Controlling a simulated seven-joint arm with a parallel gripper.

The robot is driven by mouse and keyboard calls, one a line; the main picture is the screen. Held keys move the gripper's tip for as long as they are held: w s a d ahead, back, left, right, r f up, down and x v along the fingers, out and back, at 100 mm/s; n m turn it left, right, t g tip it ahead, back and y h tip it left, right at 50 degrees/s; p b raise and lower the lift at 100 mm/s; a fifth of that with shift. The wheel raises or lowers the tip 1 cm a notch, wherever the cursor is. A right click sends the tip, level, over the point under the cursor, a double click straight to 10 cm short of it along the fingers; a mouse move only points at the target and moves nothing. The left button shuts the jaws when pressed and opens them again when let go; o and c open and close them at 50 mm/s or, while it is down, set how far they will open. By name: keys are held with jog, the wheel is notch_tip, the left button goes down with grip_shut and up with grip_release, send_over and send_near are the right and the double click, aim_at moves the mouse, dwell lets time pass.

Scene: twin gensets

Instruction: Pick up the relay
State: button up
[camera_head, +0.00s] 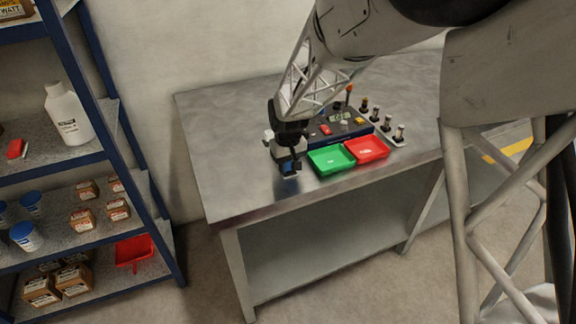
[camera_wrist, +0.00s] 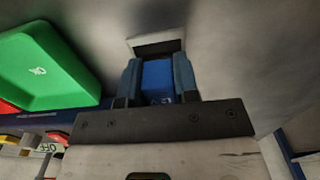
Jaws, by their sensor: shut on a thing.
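The relay appears to be the blue block (camera_wrist: 157,82) between my two fingers in the wrist view. My gripper (camera_wrist: 157,68) is shut on it, with one finger against each side. In the head view my gripper (camera_head: 289,168) points down over the front left part of the metal table, left of the green tray. Only a small bit of blue shows there. Whether the block touches the tabletop is hard to tell. A pale-edged rectangle (camera_wrist: 154,36) with a dark inside lies just beyond the fingertips in the wrist view.
A green tray (camera_head: 331,160) and a red tray (camera_head: 367,150) sit along the front of the table (camera_head: 225,170). Behind them is a dark panel (camera_head: 340,133) with coloured parts, and several small posts stand on the right. A blue-framed shelf (camera_head: 115,110) stands left. The table's left end is clear.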

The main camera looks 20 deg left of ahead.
jog(key=shift+r, duration=0.2)
jog(key=shift+r, duration=0.6)
notch_tip(320, 180, up, 2)
jog(key=shift+r, duration=0.15)
jog(key=s+d+r, duration=0.1)
jog(key=s+d, duration=0.8)
jog(key=s, duration=0.4)
jog(key=shift+d, duration=0.15)
jog(key=shift+w+r, duration=0.1)
jog(key=w+a+r, duration=0.2)
jog(key=w+a, duration=0.3)
jog(key=w, duration=0.6)
jog(key=w+a+r, duration=0.2)
jog(key=w+a, duration=0.4)
jog(key=w, duration=0.6)
jog(key=w+a+r, duration=0.2)
jog(key=w+a, duration=0.4)
jog(key=w, duration=0.5)
jog(key=shift+w+r, duration=0.15)
jog(key=shift+w, duration=0.25)
